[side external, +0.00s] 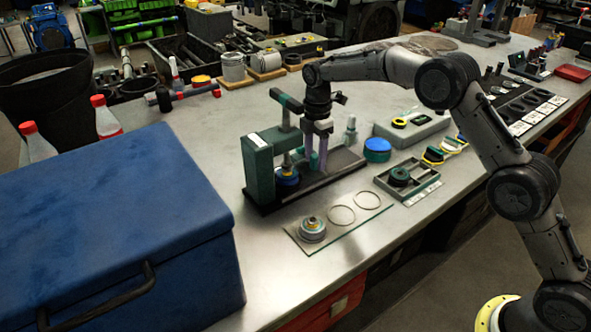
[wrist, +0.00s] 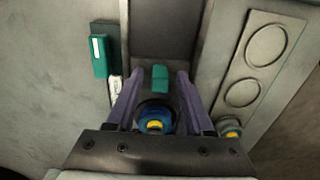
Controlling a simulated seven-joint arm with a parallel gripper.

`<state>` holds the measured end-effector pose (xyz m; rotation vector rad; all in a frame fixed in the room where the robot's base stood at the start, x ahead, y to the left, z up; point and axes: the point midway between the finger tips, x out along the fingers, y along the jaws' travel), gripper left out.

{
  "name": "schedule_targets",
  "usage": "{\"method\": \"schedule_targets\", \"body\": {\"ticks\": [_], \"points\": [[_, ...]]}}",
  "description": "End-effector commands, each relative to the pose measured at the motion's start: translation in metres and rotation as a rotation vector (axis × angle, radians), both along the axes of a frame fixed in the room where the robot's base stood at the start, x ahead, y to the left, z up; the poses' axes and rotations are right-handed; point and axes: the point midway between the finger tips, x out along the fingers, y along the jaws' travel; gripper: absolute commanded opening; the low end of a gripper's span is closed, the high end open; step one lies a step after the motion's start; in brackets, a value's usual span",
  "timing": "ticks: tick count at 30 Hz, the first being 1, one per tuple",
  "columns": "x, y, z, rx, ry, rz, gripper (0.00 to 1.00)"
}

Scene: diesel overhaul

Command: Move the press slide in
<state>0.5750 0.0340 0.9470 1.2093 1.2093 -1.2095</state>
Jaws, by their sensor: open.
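The press stands mid-bench, with a green body (side external: 258,168), an overhead arm and a dark base. Its long grey slide track (side external: 342,162) runs back to the right; the same track shows in the wrist view (wrist: 165,28). A blue part with a yellow centre (side external: 287,179) sits at the press end under the ram; it also shows in the wrist view (wrist: 154,120). My gripper (side external: 316,166) points down over the track beside the ram. Its purple fingers are open, on either side of a small green block (wrist: 160,78). I cannot tell whether they touch it.
A plate (side external: 290,236) with two rings and a metal part lies in front of the press. A blue lid (side external: 377,150) and a grey tray (side external: 383,184) lie to the right. A large blue box (side external: 110,220) fills the left foreground.

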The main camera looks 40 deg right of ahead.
Motion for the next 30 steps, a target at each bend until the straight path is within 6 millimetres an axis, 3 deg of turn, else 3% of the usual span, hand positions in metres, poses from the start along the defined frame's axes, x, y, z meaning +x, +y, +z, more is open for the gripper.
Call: {"method": "schedule_targets", "body": {"ticks": [16,30], "points": [[0.001,0.0,0.05,0.0,-0.002,0.0,0.53],[0.0,0.0,0.058,0.0,-0.001,0.0,0.53]]}}
